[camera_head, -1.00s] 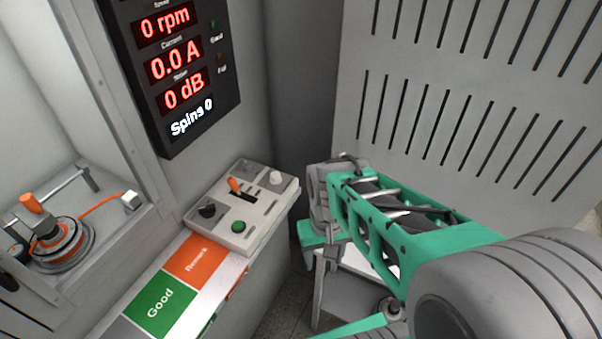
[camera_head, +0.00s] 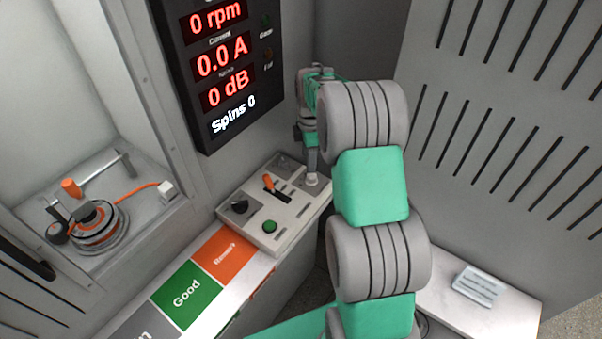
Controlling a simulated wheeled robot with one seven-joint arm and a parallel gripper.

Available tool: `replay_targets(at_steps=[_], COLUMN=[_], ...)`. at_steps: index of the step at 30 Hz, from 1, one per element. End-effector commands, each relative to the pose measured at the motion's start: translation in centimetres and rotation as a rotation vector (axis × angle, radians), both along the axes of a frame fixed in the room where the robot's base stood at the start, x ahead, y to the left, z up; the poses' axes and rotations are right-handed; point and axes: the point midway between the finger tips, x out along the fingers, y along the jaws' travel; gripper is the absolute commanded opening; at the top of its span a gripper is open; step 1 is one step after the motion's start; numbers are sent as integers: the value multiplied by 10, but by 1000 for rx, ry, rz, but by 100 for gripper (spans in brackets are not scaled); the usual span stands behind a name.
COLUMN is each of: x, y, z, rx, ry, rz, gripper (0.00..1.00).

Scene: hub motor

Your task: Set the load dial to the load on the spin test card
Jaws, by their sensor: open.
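The control panel (camera_head: 254,247) holds a black knob (camera_head: 239,206), an orange lever (camera_head: 268,182), a green button (camera_head: 269,227) and a pale round knob (camera_head: 312,182) at its far right corner. I cannot read the labels, so I cannot tell which knob is the load dial. My gripper (camera_head: 312,168) points down just above the pale knob. It is open, though its fingers look small and partly overlap; contact is unclear. A pale card (camera_head: 478,285), maybe the spin test card, lies on the white surface at lower right; its print is too small to read.
A dark display (camera_head: 222,70) reads 0 rpm, 0.0 A, 0 dB and Spins 0. A hub motor (camera_head: 95,225) with an orange cable sits in the left bay. Green Good (camera_head: 185,295) and orange Rework (camera_head: 224,254) areas lie before the panel. A slotted grey wall (camera_head: 520,130) stands right.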

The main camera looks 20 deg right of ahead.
Motion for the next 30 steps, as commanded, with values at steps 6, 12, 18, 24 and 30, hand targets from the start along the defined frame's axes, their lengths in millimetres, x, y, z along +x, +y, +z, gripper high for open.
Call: replay_targets(at_steps=[6,12,18,24,30], x=[-2,-1,1,1,1], y=[-5,-1,-2,-2,-2], z=[-14,-53,-76,-79,-78], rx=[-1,0,-2,-2,-2], ry=[5,7,2,1,1], rz=[80,85,83,82,82], gripper=[52,52,52,52,40])
